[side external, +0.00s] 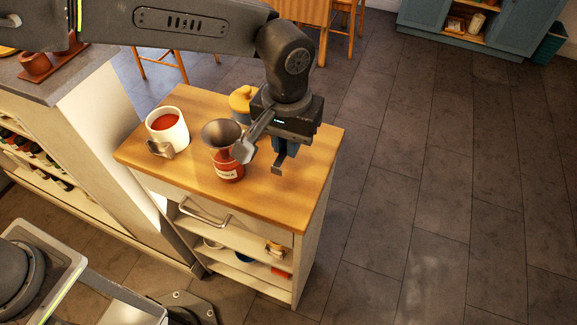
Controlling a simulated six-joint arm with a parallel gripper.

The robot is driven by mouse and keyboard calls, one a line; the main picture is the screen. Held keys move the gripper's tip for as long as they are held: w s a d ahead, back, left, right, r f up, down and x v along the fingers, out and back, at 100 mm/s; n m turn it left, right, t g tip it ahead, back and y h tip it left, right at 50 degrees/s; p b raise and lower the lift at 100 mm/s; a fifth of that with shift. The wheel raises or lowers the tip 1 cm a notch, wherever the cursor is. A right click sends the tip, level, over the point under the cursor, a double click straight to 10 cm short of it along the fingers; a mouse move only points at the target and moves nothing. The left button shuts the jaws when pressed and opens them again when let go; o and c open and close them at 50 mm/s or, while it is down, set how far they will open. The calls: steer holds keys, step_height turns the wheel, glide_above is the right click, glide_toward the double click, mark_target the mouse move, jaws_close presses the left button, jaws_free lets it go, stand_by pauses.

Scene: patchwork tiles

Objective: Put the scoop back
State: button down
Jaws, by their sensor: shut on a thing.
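My gripper (277,152) hangs over the right part of the wooden cart top, pointing down. It is shut on a grey metal scoop (244,149), whose head slants down and left beside the funnel; the grip itself is partly hidden. A wide grey funnel (221,132) sits in the mouth of a red labelled jar (229,168). A white canister (168,137) with red contents stands to the left. A small metal piece (160,149) shows at its front; I cannot tell whether it is a holder.
A jar with a yellow lid (242,101) stands behind the funnel, close to my arm. The cart top (300,195) is bare at its front right. A pale counter (95,120) adjoins on the left. Open shelves (240,240) lie below.

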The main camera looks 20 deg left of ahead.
mark_target(288, 178)
step_height(288, 178, down, 7)
steer(key=shift+f, duration=0.15)
steer(key=shift+f, duration=0.1)
stand_by(0.3)
steer(key=c, duration=1.1)
jaws_free()
steer(key=shift+f, duration=0.1)
steer(key=shift+c, duration=0.2)
step_height(288, 178, up, 12)
steer(key=shift+s+r, duration=0.1)
steer(key=shift+r, duration=0.1)
